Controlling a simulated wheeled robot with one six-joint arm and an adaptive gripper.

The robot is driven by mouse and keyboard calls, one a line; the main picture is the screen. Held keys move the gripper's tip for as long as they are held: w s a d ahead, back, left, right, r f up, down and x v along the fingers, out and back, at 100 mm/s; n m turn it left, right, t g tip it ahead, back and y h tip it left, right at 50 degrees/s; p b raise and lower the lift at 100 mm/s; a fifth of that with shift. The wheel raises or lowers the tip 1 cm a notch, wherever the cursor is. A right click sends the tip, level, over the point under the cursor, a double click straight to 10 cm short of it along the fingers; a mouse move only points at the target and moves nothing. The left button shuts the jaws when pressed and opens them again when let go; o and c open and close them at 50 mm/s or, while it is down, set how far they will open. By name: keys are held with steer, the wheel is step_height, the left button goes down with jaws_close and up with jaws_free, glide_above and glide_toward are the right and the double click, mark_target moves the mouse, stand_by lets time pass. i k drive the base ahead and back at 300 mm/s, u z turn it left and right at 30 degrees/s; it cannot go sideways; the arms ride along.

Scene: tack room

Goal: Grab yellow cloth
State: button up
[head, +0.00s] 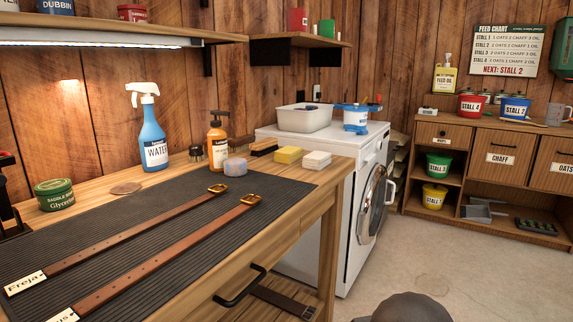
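A small folded yellow cloth (287,155) lies on the wooden bench, at the far right part of its top, behind the dark ribbed mat. A folded white cloth (316,160) lies just right of it. A dark brush (263,146) lies close on its left. The top and front of the yellow cloth are in plain view, with nothing on it.
The bench's ribbed mat (150,220) bears two brown leather straps. A blue spray bottle (152,130), an orange pump bottle (217,140) and a round sponge (235,167) stand left of the cloth. A white washing machine (335,190) stands behind the bench.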

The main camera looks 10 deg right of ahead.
mark_target(288, 155)
steer(key=z, duration=0.75)
steer(key=i, duration=1.3)
steer(key=u, duration=0.15)
